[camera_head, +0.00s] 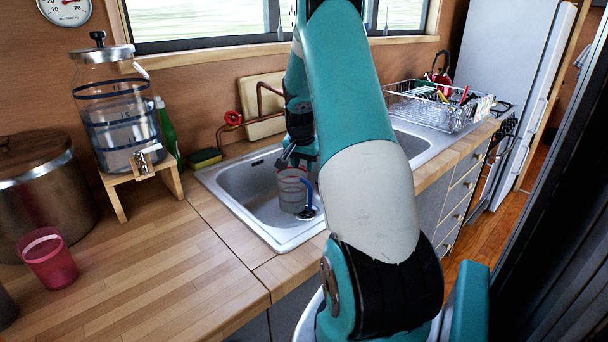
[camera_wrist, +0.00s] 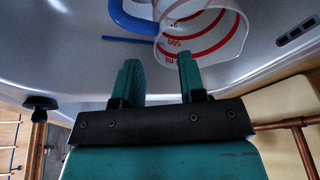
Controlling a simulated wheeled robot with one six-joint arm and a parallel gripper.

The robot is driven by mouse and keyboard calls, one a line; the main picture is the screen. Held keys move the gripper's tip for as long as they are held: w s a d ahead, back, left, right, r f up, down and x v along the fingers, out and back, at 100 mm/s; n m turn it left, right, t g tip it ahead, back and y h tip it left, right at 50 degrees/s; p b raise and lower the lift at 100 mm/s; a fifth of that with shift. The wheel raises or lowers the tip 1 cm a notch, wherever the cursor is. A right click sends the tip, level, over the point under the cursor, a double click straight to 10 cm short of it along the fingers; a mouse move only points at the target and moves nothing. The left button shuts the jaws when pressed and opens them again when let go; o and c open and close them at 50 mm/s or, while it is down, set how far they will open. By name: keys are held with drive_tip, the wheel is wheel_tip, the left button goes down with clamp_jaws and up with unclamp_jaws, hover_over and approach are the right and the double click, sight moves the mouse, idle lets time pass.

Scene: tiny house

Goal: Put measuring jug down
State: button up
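The measuring jug (camera_head: 291,190) is clear with red markings and a blue handle. It is inside the left sink basin (camera_head: 248,205) and looks upright; its base is hard to make out. In the wrist view the jug (camera_wrist: 215,35) is at the top, with its handle to the left. My gripper (camera_wrist: 158,68) is open, its two green fingers apart with bare grey sink visible between them. The right finger overlaps the jug's edge; I cannot tell whether it touches. In the head view my gripper (camera_head: 291,158) is just above the jug's rim, partly hidden by my arm.
A wooden counter (camera_head: 150,250) lies left of the sink, with a pink cup (camera_head: 50,262), a large metal pot (camera_head: 40,190) and a glass dispenser (camera_head: 118,125) on a wooden stand. A dish rack (camera_head: 435,108) stands beyond the sink. A red-handled tap (camera_head: 232,118) is behind the basin.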

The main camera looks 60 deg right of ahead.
drive_tip(key=v, duration=0.6)
drive_tip(key=shift+a+r, duration=0.15)
drive_tip(key=shift+r, duration=0.25)
drive_tip(key=w+a+r+n+t+y, duration=0.15)
drive_tip(key=a+n, duration=0.25)
drive_tip(key=a, duration=0.6)
drive_tip(key=w+a+r+n+y, duration=0.1)
drive_tip(key=a+r+n, duration=0.15)
drive_tip(key=a, duration=0.75)
drive_tip(key=w+a+r+n+y, duration=0.2)
drive_tip(key=a+n, duration=0.2)
drive_tip(key=a, duration=0.6)
drive_tip(key=s+a+r+n+g+y, duration=0.1)
drive_tip(key=s+a+n+g+y, duration=0.1)
drive_tip(key=s+a+n, duration=1)
drive_tip(key=s+a+y, duration=0.1)
drive_tip(key=s+a, duration=0.6)
drive_tip(key=a, duration=0.3)
drive_tip(key=shift+s+r+n+g, duration=0.3)
drive_tip(key=shift+n+g, duration=0.05)
wheel_tip(320, 180, up, 3)
drive_tip(key=shift+f+p, duration=0.2)
drive_tip(key=shift+p, duration=1)
